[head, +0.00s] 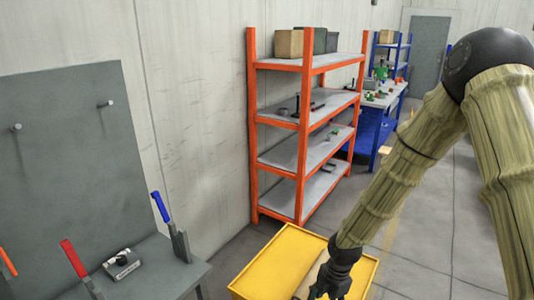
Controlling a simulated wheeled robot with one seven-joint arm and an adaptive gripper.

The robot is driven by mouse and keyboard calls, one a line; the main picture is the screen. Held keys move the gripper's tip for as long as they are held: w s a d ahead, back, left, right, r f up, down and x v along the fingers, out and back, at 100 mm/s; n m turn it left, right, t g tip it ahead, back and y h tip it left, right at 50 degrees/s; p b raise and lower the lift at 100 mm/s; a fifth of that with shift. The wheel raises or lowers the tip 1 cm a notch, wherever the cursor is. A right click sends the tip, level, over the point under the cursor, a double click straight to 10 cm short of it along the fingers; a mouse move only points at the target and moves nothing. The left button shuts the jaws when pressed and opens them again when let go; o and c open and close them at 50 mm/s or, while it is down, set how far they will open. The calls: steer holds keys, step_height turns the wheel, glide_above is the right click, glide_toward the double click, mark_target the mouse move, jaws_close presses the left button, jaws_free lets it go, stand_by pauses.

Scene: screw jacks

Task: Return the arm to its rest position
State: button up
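My arm reaches in from the right side of the head view, bent at a dark elbow joint, with its forearm running down to the left. My gripper (329,287) is dark and hangs over the yellow cart or box (279,262) at the bottom middle. The bottom edge of the picture cuts close to the fingertips, and I cannot tell whether they are apart or hold anything. A pale strip shows beside the gripper, partly hidden by it.
An orange shelf rack (302,143) stands behind, with a blue rack and workbench (383,105) farther back. At left is a grey bench with a back panel (70,150), a red-handled tool (74,258), a blue-handled tool (160,207) and a small grey device (122,264). Floor right of the racks is clear.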

steer(key=s+f+m, duration=1.3)
steer(key=s+f, duration=0.1)
steer(key=s, duration=0.2)
steer(key=s+d+f+m+h, duration=0.1)
steer(key=s+d+f+m, duration=0.15)
steer(key=s+m, duration=0.35)
steer(key=s+d+f+m+h, duration=0.1)
steer(key=s+d+f+m, duration=0.1)
steer(key=s+d+m, duration=0.45)
step_height(320, 180, down, 9)
steer(key=s+a+n+b, duration=0.1)
steer(key=a+n+b, duration=0.1)
steer(key=b, duration=0.8)
steer(key=shift+a+f, duration=0.2)
steer(key=shift+a, duration=0.25)
steer(key=shift+s, duration=0.1)
